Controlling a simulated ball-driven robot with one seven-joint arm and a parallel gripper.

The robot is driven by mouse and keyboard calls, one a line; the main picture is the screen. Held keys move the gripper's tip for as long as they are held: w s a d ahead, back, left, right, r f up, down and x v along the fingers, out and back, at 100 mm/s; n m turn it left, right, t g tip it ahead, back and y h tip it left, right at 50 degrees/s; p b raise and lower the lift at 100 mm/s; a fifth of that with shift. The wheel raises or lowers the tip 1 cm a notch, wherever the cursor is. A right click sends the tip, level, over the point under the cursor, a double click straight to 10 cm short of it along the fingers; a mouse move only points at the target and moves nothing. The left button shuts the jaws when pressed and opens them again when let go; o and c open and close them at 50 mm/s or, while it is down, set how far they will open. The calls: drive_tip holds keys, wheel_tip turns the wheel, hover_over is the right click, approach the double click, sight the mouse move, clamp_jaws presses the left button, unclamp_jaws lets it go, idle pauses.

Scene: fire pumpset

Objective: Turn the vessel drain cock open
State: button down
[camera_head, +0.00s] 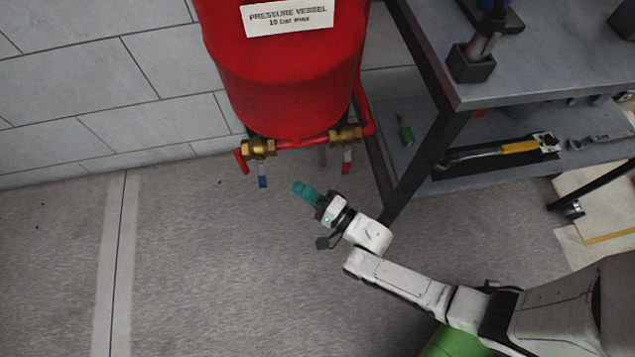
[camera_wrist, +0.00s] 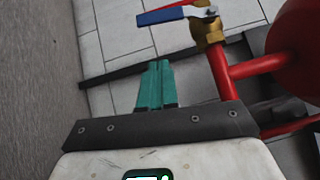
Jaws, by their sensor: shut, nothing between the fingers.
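A red pressure vessel (camera_head: 285,75) hangs at the wall. Under it are two brass valves on red pipe. The left valve (camera_head: 258,147) has a blue lever (camera_head: 262,181) hanging down and a short red pipe end (camera_head: 241,160) beside it. The right valve (camera_head: 345,134) has a red lever (camera_head: 347,165), also hanging down. No label shows which one is the drain cock. My gripper (camera_head: 300,188), with teal fingers, is shut and empty, below and between the valves, apart from both levers. In the wrist view, the blue lever (camera_wrist: 165,16) and its brass valve (camera_wrist: 207,32) lie beyond the fingertips (camera_wrist: 157,66).
A grey workbench (camera_head: 545,45) stands at the right; its leg (camera_head: 425,170) is close to the right valve. Its lower shelf (camera_head: 500,170) holds tools. A block wall (camera_head: 100,80) is behind the vessel. The floor left of my gripper is clear.

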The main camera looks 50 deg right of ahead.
sight(262, 177)
drive_tip(key=shift+w+a+r+b, duration=0.15)
drive_tip(key=shift+w+a+r, duration=0.05)
drive_tip(key=shift+w+a, duration=0.85)
drive_tip(key=shift+w+a+r+b, duration=0.15)
drive_tip(key=shift+w+a, duration=0.6)
drive_tip(key=shift+w, duration=0.5)
drive_tip(key=shift+f, duration=0.1)
